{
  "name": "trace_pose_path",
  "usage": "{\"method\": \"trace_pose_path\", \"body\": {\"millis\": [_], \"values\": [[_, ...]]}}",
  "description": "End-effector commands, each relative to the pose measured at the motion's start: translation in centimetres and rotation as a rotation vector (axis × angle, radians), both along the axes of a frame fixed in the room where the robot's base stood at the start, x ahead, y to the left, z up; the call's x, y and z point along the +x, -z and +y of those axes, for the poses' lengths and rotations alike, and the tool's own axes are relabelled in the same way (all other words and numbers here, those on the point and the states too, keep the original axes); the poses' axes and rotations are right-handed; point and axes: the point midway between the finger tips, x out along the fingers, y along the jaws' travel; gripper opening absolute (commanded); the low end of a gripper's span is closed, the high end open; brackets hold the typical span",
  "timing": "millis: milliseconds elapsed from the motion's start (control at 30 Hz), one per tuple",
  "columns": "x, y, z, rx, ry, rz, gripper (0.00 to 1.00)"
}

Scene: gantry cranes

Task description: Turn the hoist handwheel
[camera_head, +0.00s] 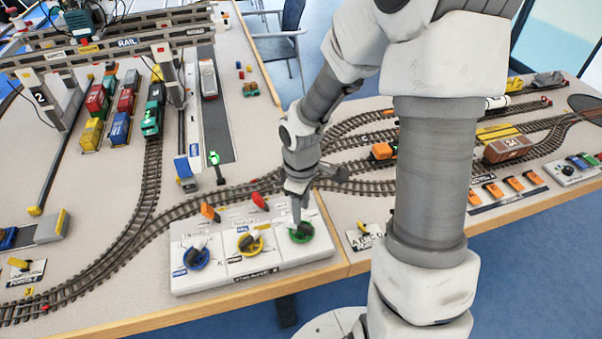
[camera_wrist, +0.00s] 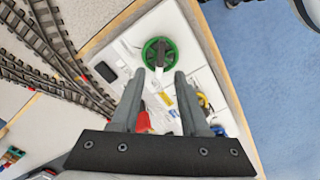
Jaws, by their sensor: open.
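A white control box (camera_head: 278,262) near the table's front edge carries three handwheels: a blue one (camera_head: 196,258), a yellow one (camera_head: 251,241) and a green one (camera_head: 301,233). I cannot read which label names the hoist. My gripper (camera_head: 297,212) points down at the green handwheel and partly covers it. In the wrist view my gripper (camera_wrist: 159,74) is open, its two fingers apart with nothing held. Contact cannot be told. The yellow wheel (camera_wrist: 204,102) is partly hidden by the right finger.
Model tracks (camera_head: 152,195) run behind the box. A gantry crane (camera_head: 120,45) spans wagons at the back left. Another control box (camera_head: 573,172) is far right.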

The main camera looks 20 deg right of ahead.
Motion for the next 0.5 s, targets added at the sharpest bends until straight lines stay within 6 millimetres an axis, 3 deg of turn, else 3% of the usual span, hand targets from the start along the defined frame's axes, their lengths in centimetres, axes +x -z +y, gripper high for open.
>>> {"method": "trace_pose_path", "body": {"millis": [33, 200, 500], "values": [[0.1, -1.9, -0.1, -0.002, 0.001, -0.005, 0.45], [0.1, -6.1, -0.1, -0.002, 0.001, -0.005, 0.45], [0.1, -11.1, 0.0, -0.001, 0.000, -0.003, 0.45]]}}
